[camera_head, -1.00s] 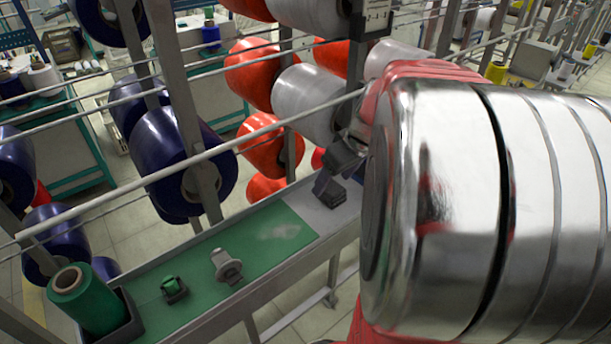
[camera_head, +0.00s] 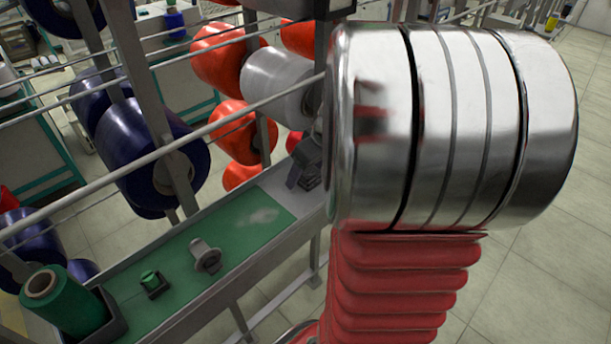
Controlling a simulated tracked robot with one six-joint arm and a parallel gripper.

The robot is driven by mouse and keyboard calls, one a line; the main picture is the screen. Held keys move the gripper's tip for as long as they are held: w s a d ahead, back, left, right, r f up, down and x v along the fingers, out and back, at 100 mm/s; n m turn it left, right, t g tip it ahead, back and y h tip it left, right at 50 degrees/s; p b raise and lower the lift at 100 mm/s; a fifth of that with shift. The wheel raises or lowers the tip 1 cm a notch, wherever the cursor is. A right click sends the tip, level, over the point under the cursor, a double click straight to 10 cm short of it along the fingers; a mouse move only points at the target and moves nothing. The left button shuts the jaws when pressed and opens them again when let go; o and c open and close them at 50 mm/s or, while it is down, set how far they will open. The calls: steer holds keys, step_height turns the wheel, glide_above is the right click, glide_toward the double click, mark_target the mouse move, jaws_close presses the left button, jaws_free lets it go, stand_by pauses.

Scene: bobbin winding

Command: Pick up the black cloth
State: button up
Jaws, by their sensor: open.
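I cannot make out a black cloth in this view. My gripper (camera_head: 302,178) shows as dark fingers at the left edge of my big silver arm link, over the grey right end of the bench (camera_head: 278,185). The fingers stand apart and nothing shows between them. The arm link hides part of the gripper and whatever lies behind it. A green mat (camera_head: 215,243) covers the bench to the left, with a pale dusty smear (camera_head: 258,216) near its right end.
On the mat stand a grey flanged bobbin (camera_head: 206,256) and a small green spool in a dark holder (camera_head: 154,285). A large green cone (camera_head: 68,302) sits in a black tray at the left. Rack rails with blue, orange and grey spools rise behind the bench.

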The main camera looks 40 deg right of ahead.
steer(key=c, duration=1.1)
steer(key=shift+r, duration=0.1)
steer(key=shift+c, duration=0.2)
step_height(320, 180, up, 10)
steer(key=shift+f, duration=0.1)
steer(key=o, duration=0.5)
steer(key=c, duration=0.4)
steer(key=shift+s, duration=0.15)
